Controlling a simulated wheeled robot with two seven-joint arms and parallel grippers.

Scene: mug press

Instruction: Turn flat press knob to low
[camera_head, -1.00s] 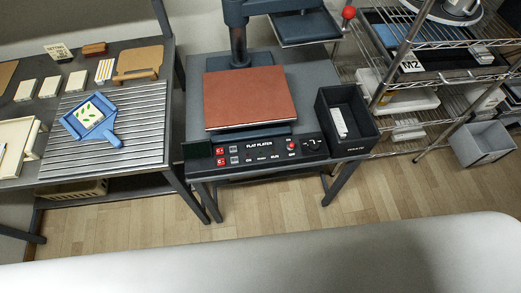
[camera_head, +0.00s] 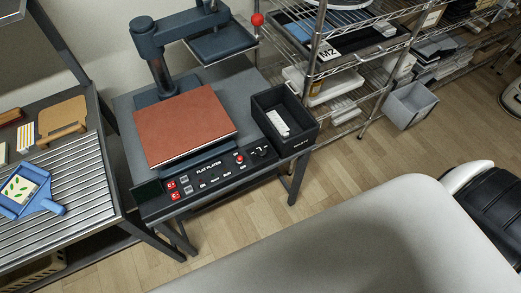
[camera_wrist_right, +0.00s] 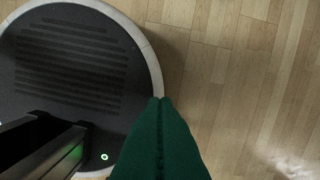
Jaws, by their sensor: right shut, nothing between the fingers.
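The flat press (camera_head: 205,165) stands on a grey table in the head view, with a red-brown pad (camera_head: 185,122) on its lower plate. Its black front panel carries the words FLAT PLATER, small switches and a red button (camera_head: 240,158). A dark round knob (camera_head: 260,152) sits at the panel's right end; its setting is too small to read. My right gripper (camera_wrist_right: 160,102) shows in the right wrist view, its green fingers shut and empty above the wooden floor, away from the press. My left gripper is not in view.
A black bin (camera_head: 285,118) with a white item stands right of the panel. A ribbed metal table (camera_head: 75,190) with a blue tray (camera_head: 40,203) is at left. Wire shelves (camera_head: 345,60) stand at right, with a grey bin (camera_head: 410,105) on the floor.

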